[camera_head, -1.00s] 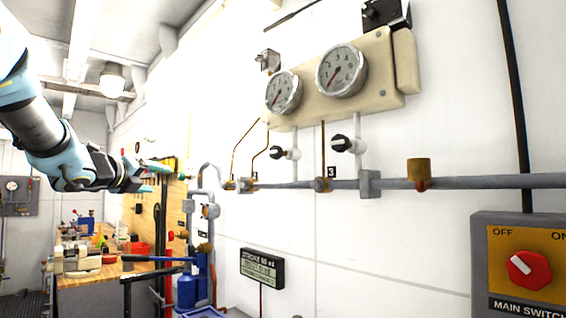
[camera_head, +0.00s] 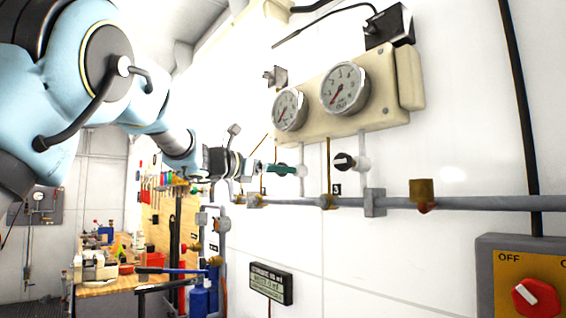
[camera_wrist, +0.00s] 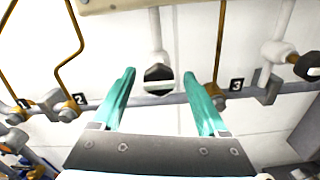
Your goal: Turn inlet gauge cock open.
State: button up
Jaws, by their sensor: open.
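A gauge cock with a round dark knob (camera_wrist: 158,80) crossed by a pale bar is in the middle of the wrist view, on a white vertical stem between tags 2 and 3. My gripper (camera_wrist: 157,74) is open, with one teal finger on each side of the knob; contact does not show. In the head view my gripper (camera_head: 285,170) reaches the left stem below the left gauge (camera_head: 289,110), and its fingers hide that knob. A second cock with a black-and-white knob (camera_head: 344,161) sits below the right gauge (camera_head: 345,88). Which is the inlet one cannot be read.
A grey pipe (camera_head: 470,203) runs along the wall below the cocks, with brass fittings (camera_head: 327,201) and thin copper lines. A main switch box (camera_head: 510,255) is at lower right. A workbench (camera_head: 105,289) stands at far left. A small display (camera_head: 270,284) hangs below the pipe.

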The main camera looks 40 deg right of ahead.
jog(key=shift+d, duration=0.95)
grip_shut()
